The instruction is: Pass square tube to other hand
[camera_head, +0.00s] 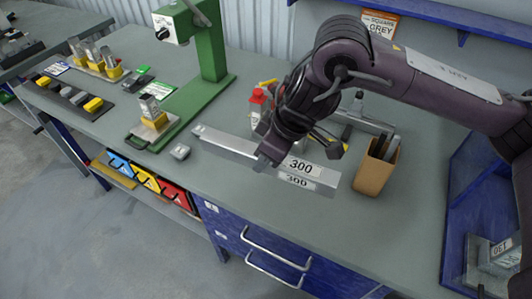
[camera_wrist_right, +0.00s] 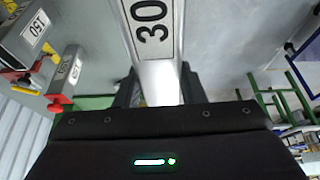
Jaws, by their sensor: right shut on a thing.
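The square tube (camera_head: 228,143) is a long grey metal bar with white "300" labels near its right end. It lies slantwise across the middle of the head view, over the table's front part. My right gripper (camera_head: 268,156) is shut on it near its middle, reaching down from the upper right. In the right wrist view the tube (camera_wrist_right: 153,65) runs up from the gripper with its "300" label showing. I cannot tell how far it is above the table. My left gripper is in neither view.
A green stand (camera_head: 205,90) is behind on the grey table (camera_head: 240,195). A tan holder (camera_head: 375,170) with dark tools stands to the right. A red-topped item (camera_head: 257,98) is behind the tube. A small grey block (camera_head: 180,152) lies left of it. Blue drawers (camera_head: 270,245) are below.

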